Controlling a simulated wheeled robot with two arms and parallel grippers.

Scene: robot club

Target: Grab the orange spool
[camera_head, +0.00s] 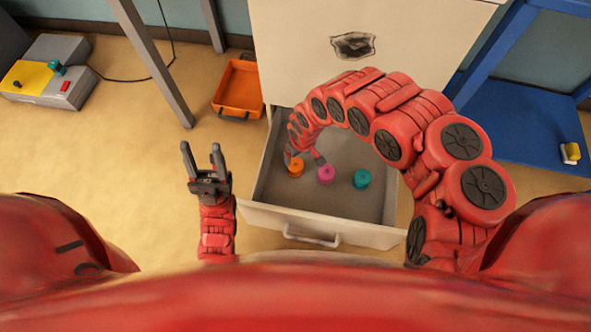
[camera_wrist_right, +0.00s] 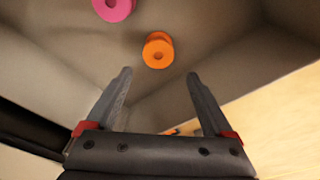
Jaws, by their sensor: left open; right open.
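The orange spool (camera_head: 297,166) stands in the open drawer at its left side. It also shows in the right wrist view (camera_wrist_right: 158,50), ahead of and between the fingertips. My right gripper (camera_head: 304,158) reaches down into the drawer and looks close to the orange spool. In the right wrist view the right gripper (camera_wrist_right: 155,75) is open with nothing between its fingers. The arm partly hides this gripper in the head view. My left gripper (camera_head: 203,150) is open and empty, outside the drawer on its left.
A pink spool (camera_head: 326,175) and a teal spool (camera_head: 361,179) stand in the grey drawer (camera_head: 312,224), right of the orange one. The pink spool also shows in the right wrist view (camera_wrist_right: 113,8). An orange tray (camera_head: 237,89) lies on the floor left of the cabinet (camera_head: 290,50).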

